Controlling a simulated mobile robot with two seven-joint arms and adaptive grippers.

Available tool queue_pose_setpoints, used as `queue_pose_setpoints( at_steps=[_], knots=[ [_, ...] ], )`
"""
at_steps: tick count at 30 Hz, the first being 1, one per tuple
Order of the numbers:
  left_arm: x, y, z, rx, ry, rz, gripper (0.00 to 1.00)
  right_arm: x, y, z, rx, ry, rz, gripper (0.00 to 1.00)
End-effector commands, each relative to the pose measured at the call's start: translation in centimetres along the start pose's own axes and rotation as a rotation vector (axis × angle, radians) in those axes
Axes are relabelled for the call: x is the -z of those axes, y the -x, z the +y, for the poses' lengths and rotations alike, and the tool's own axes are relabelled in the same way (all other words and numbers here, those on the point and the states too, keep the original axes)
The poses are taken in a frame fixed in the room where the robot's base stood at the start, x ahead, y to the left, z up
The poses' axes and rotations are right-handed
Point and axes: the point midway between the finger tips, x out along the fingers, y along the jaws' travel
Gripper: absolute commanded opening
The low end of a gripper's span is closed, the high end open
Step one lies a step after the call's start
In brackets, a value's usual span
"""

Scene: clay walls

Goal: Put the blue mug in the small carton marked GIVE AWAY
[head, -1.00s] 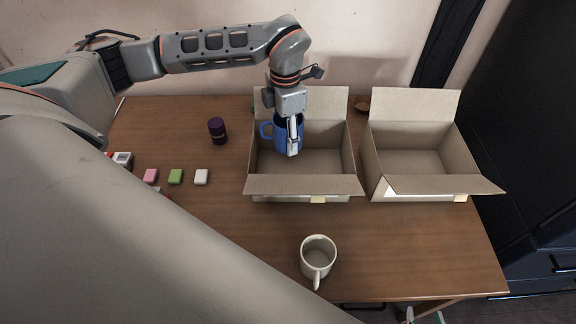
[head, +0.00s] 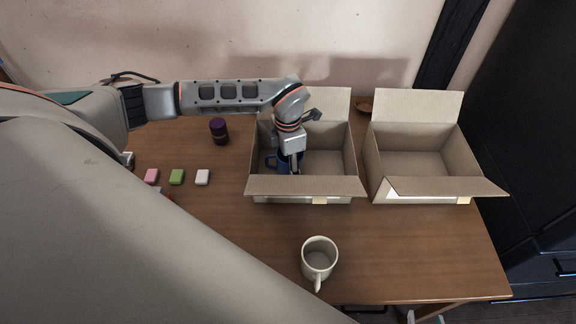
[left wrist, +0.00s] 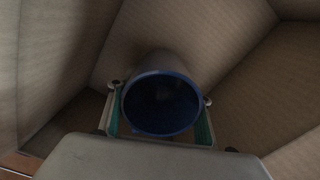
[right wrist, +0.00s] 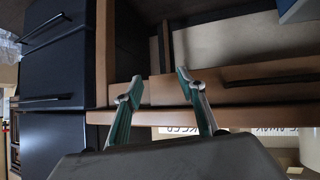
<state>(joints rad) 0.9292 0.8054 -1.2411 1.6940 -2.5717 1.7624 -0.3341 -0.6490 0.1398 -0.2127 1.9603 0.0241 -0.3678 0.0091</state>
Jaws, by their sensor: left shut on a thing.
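The blue mug (head: 284,161) is down inside the left carton (head: 310,186), partly hidden by my left gripper (head: 291,167). The left wrist view shows the blue mug (left wrist: 160,98) between the fingers, its dark mouth towards the camera, with cardboard walls around it. My left gripper is shut on the mug; I cannot tell whether the mug touches the carton floor. In the right wrist view an upside-down carton label (right wrist: 285,131) appears to include AWAY. My right gripper (right wrist: 161,80) is open and empty; its fingertips (head: 424,317) show at the head view's bottom edge.
A second, empty open carton (head: 446,186) stands to the right. A cream mug (head: 319,258) stands in front of the left carton. A purple jar (head: 218,131) and small pink, green and white blocks (head: 176,177) are to the left. The wooden table (head: 400,250) is clear at front right.

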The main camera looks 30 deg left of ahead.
Motion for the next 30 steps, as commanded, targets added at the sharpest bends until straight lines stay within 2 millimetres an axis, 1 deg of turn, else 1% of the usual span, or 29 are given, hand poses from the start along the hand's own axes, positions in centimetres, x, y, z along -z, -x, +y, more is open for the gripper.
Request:
queue_pose_setpoints(
  at_steps=[3, 7, 8, 9, 10, 19, 22, 26, 30],
  knots=[
    [0.0, 0.1, 0.0, 0.000, 0.000, -0.001, 0.20, -0.1, 0.0, 0.0, 0.000, 0.000, -0.001, 0.40],
    [0.0, -0.2, 0.0, 0.000, 0.000, -0.001, 0.20, -0.2, -0.1, 0.0, 0.000, 0.000, -0.002, 0.40],
    [0.0, -0.3, 0.0, 0.000, 0.000, 0.000, 0.52, -0.2, -0.1, 0.0, 0.000, 0.000, -0.002, 0.40],
    [0.0, -0.2, 0.0, 0.000, 0.000, 0.000, 0.63, -0.1, -0.1, 0.0, 0.000, 0.000, -0.001, 0.40],
    [0.0, -0.2, 0.0, 0.000, 0.000, 0.000, 0.66, -0.1, -0.1, 0.0, 0.000, 0.000, -0.001, 0.40],
    [0.0, -0.2, 0.0, 0.000, 0.000, 0.001, 0.66, 0.0, 0.0, 0.0, 0.000, 0.000, 0.001, 0.40],
    [0.0, 0.2, 0.0, 0.000, 0.001, 0.000, 0.66, 0.2, 0.1, 0.1, -0.001, 0.000, 0.003, 0.40],
    [-0.1, 1.8, 0.1, -0.002, 0.001, -0.003, 0.66, 0.4, 0.1, 0.1, -0.001, 0.000, 0.005, 0.40],
    [-0.1, 4.6, 0.2, -0.003, 0.000, -0.005, 0.66, 0.6, 0.2, 0.1, -0.001, 0.000, 0.006, 0.40]
  ],
)
